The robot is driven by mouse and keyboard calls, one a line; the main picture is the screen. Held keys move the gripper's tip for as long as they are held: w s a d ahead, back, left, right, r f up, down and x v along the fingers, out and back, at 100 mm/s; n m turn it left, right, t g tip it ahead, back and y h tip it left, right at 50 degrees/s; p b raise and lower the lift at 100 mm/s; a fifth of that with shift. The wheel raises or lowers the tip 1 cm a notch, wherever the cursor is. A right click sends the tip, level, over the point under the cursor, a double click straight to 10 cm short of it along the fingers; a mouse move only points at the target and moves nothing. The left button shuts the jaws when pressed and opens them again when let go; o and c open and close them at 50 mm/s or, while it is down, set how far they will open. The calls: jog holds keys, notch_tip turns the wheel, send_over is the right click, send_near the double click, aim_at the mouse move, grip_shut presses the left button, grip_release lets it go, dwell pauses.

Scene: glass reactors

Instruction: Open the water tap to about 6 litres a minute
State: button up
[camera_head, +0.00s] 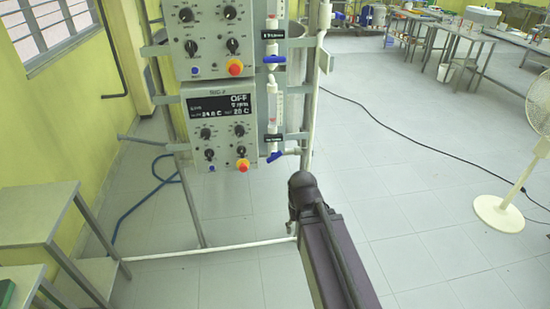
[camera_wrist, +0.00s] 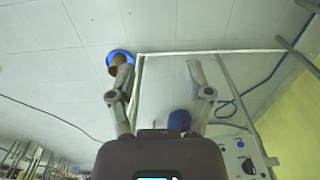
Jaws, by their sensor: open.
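Two blue tap handles show in the head view: an upper one (camera_head: 274,59) and a lower one (camera_head: 275,156), each under a clear flow tube. The lower flow tube (camera_head: 277,105) stands beside the lower control box; its reading is too small to make out. The small labels cannot be read. In the wrist view my gripper (camera_wrist: 157,75) is open, its two fingers wide apart and nothing held between them. A blue part (camera_wrist: 179,120) shows near the base of the right finger; I cannot tell if it is a tap handle. In the head view my fingers are not clear.
The lower control box (camera_head: 217,132) shows OFF and has a red-yellow button; another box (camera_head: 207,42) is above it. A metal frame pole (camera_head: 312,110) stands to their right. A bench (camera_head: 40,215) is at left, a fan (camera_head: 500,205) at right. Floor between is open.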

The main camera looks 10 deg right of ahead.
jog(key=w+a+f+m+t+y+b, duration=0.1)
jog(key=w+f+t+b, duration=0.2)
jog(key=w+f+b, duration=0.35)
jog(key=m+t+h+b, duration=0.1)
jog(key=m+t+b, duration=0.9)
jog(key=t+b, duration=0.7)
send_near(276, 158)
jog(key=s+r+g+b, duration=0.1)
jog(key=s+g+b, duration=0.1)
jog(key=shift+s+a+r, duration=0.1)
jog(key=shift+s+r, duration=0.3)
jog(key=shift+w, duration=0.1)
jog(key=w, duration=1.3)
jog(key=shift+w, duration=0.35)
